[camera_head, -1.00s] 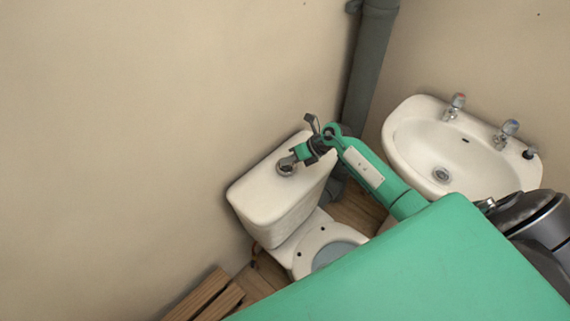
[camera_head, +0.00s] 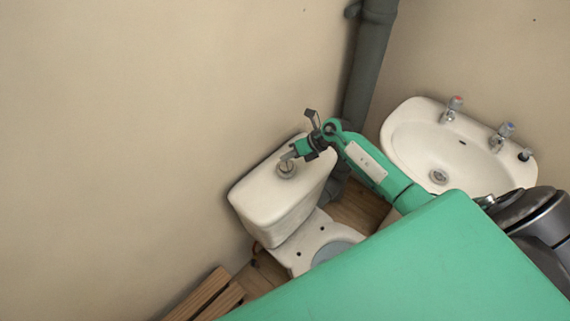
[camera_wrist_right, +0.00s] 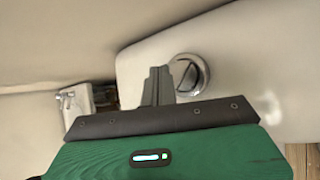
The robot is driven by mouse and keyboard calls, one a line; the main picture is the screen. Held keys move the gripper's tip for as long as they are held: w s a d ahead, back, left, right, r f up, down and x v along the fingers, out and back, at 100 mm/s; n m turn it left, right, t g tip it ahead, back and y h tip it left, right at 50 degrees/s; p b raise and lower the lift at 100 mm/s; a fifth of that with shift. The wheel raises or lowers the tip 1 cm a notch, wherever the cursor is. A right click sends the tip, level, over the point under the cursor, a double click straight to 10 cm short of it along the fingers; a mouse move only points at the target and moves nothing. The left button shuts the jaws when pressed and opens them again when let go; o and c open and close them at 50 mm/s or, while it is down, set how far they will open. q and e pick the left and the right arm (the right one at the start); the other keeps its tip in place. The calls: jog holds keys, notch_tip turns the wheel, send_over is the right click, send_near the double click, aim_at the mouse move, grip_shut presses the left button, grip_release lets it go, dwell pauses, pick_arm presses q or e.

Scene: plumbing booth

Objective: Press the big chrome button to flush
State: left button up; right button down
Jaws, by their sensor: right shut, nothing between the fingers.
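The big chrome button (camera_head: 286,170) is round and sits on top of the white cistern lid (camera_head: 262,188). In the right wrist view the button (camera_wrist_right: 191,76) shows a split across its face, and the fingers cover part of its left side. My right gripper (camera_head: 291,156) is shut and empty, with its fingertips right at the button. In the right wrist view the shut fingers (camera_wrist_right: 158,84) point towards the lid beside the button's left edge. I cannot tell whether they touch it. My left gripper is not in view.
The toilet bowl (camera_head: 310,240) is below the cistern. A beige wall (camera_head: 120,120) stands behind and to the left. A grey pipe (camera_head: 369,70) runs up behind the cistern. A white sink (camera_head: 410,135) with two taps is at right. Wooden slats (camera_head: 212,296) lie at lower left.

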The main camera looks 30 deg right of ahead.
aim_at(288, 166)
notch_tip(288, 166, up, 4)
jog(key=shift+f+p, duration=0.25)
jog(key=shift+p, duration=0.75)
